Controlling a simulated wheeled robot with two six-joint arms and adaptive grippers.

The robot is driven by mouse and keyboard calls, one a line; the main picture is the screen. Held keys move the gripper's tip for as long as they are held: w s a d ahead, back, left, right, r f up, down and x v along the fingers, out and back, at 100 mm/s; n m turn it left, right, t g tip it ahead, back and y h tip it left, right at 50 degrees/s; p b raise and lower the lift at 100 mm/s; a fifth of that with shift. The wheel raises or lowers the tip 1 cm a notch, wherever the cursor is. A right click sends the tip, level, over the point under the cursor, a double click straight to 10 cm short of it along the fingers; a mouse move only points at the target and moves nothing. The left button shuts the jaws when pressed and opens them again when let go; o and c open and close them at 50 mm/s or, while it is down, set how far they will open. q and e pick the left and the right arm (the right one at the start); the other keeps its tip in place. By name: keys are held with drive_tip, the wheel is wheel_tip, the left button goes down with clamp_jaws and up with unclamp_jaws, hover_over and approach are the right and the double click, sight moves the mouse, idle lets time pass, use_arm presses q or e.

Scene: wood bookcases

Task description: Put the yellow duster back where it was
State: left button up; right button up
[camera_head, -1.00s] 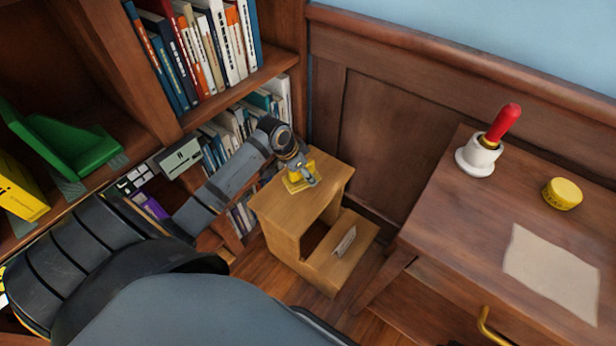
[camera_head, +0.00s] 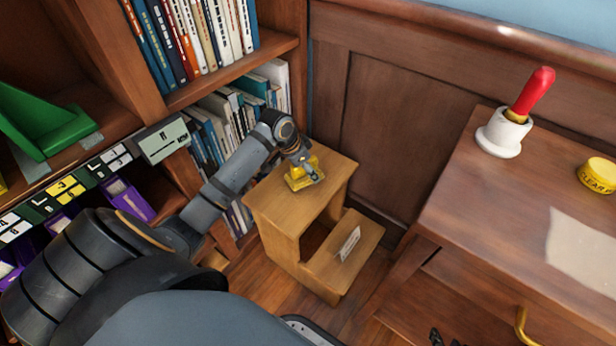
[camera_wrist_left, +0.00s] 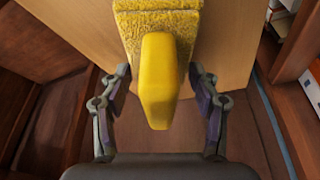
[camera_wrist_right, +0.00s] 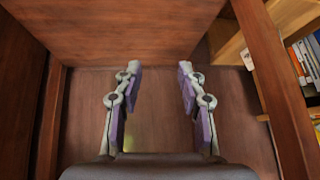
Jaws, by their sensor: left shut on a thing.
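The yellow duster (camera_head: 305,174) is on the top step of a small wooden step stool (camera_head: 285,205). In the left wrist view its fuzzy yellow head (camera_wrist_left: 157,22) lies against the light wood, and its smooth yellow handle (camera_wrist_left: 158,80) points back between my fingers. My left gripper (camera_wrist_left: 160,72) is shut on the duster, one finger on each side of the handle; in the head view it partly covers the duster. My right gripper (camera_wrist_right: 157,72) is open and empty, facing brown wood panels. A dark bit of it shows at the bottom edge of the head view.
A wooden desk (camera_head: 465,190) on the right carries a red-handled bell (camera_head: 506,132), a yellow round tin (camera_head: 597,175) and a paper sheet (camera_head: 585,245). A bookcase (camera_head: 235,65) with books and a green bookend (camera_head: 45,125) stands at left. A small card (camera_head: 348,243) is on the lower step.

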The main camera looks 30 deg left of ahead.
use_arm(q)
drive_tip(key=shift+f+b, duration=0.5)
drive_tip(key=shift+b, duration=0.3)
use_arm(e)
drive_tip(key=w+r+t, duration=0.6)
drive_tip(key=w+r, duration=0.3)
drive_tip(key=r, duration=0.1)
drive_tip(key=shift+w+d+r+t, duration=0.2)
drive_tip(key=shift+w+d+t, duration=0.1)
drive_tip(key=shift+w+d, duration=0.1)
use_arm(q)
drive_tip(key=shift+f, duration=0.1)
drive_tip(key=o, duration=1.1)
use_arm(e)
drive_tip(key=shift+s+f, duration=0.2)
drive_tip(key=shift+f, duration=0.2)
